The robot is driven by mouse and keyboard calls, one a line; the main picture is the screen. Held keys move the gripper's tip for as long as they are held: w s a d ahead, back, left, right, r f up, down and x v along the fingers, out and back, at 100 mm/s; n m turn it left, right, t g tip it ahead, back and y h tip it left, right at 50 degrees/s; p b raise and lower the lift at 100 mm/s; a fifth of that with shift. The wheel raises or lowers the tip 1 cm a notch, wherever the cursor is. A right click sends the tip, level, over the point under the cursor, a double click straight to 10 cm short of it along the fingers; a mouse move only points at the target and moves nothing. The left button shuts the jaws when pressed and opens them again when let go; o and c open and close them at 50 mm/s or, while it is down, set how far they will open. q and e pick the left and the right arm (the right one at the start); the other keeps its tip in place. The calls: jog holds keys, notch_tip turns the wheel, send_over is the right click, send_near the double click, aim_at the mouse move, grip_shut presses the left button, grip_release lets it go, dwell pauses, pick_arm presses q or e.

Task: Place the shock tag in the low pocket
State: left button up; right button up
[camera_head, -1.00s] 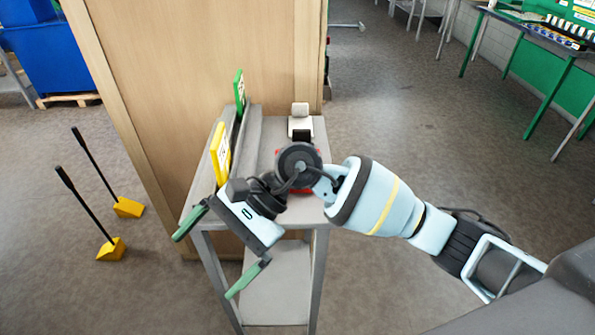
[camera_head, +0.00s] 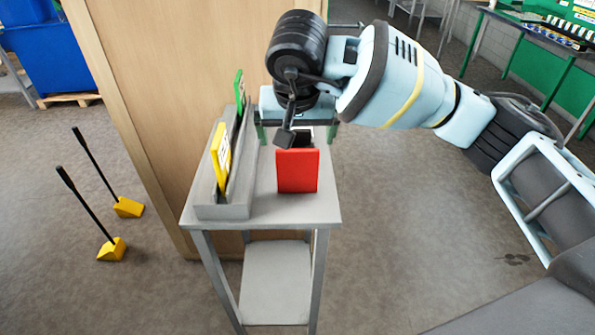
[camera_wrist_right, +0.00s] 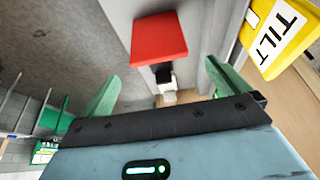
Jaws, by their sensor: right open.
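A red, flat-faced piece (camera_head: 298,171) stands upright on the grey table's right part; it also shows in the wrist view (camera_wrist_right: 158,40). I see no lettering on it, so I cannot tell whether it is the shock tag. A grey stepped rack (camera_head: 222,211) stands at the table's left side. It holds a yellow tag (camera_head: 221,155), marked TILT in the wrist view (camera_wrist_right: 285,35), and a green tag (camera_head: 239,88) farther back. My right gripper (camera_head: 297,132) is open and empty, above and behind the red piece. Its green fingers show in the wrist view (camera_wrist_right: 162,85). My left gripper is out of view.
The table (camera_head: 290,209) is bare in front of the red piece. A black and white object (camera_wrist_right: 165,80) lies beyond the red piece, mostly hidden in the head view. A wooden panel (camera_head: 160,100) rises close by on the left.

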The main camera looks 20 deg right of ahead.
aim_at(298, 151)
jog(key=shift+x, duration=3.15)
jog(key=shift+d+f, duration=0.15)
jog(key=shift+f, duration=0.15)
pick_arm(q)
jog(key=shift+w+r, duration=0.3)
pick_arm(e)
jog(key=shift+s, duration=0.1)
jog(key=shift+c, duration=0.3)
jog(key=c, duration=1.2)
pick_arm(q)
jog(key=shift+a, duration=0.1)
pick_arm(e)
jog(key=shift+r, duration=0.1)
